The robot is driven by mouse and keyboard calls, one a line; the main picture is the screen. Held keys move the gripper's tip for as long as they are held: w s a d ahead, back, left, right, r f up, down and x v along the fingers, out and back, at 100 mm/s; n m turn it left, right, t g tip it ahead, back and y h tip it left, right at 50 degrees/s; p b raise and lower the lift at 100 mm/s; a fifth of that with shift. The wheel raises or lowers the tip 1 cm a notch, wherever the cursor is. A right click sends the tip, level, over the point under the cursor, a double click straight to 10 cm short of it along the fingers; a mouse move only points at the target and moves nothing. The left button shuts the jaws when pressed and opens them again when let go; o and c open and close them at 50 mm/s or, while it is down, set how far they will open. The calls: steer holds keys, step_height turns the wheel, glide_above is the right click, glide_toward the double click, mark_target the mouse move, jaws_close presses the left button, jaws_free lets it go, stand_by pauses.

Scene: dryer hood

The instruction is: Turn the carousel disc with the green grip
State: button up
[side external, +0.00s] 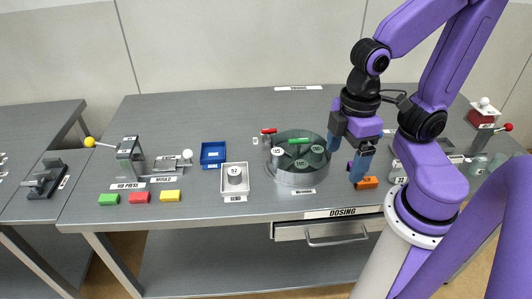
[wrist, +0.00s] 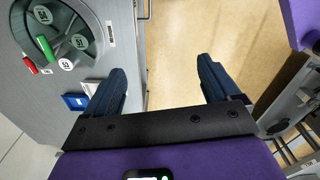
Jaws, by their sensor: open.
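The carousel disc (side external: 292,178) is a grey round disc in a low drum under a greenish clear cover, at the middle of the table. It carries several pale numbered pots. The green grip (side external: 299,141) is a short green bar on top, beside a red bar (side external: 268,131). In the wrist view the green grip (wrist: 44,47) is at the upper left with the disc. My gripper (side external: 346,160) is open, to the right of the disc and apart from it. In the wrist view its two fingers (wrist: 163,92) are spread with nothing between them.
A white tray (side external: 224,188) holding a pot and a blue bin (side external: 213,165) stand left of the disc. An orange block (side external: 368,183) lies below my gripper. Green, red and yellow blocks (side external: 140,197) lie at the front left, near a press (side external: 130,158). A drawer (side external: 330,230) is under the front edge.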

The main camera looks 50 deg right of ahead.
steer(key=w+d+r+m, duration=0.1)
steer(key=w+m, duration=0.5)
steer(key=w, duration=0.2)
step_height(320, 180, up, 2)
steer(key=m, duration=1.4)
glide_above(298, 150)
steer(key=f, duration=1.7)
steer(key=shift+w+d, duration=0.25)
steer(key=shift+d, duration=0.1)
steer(key=c, duration=1.5)
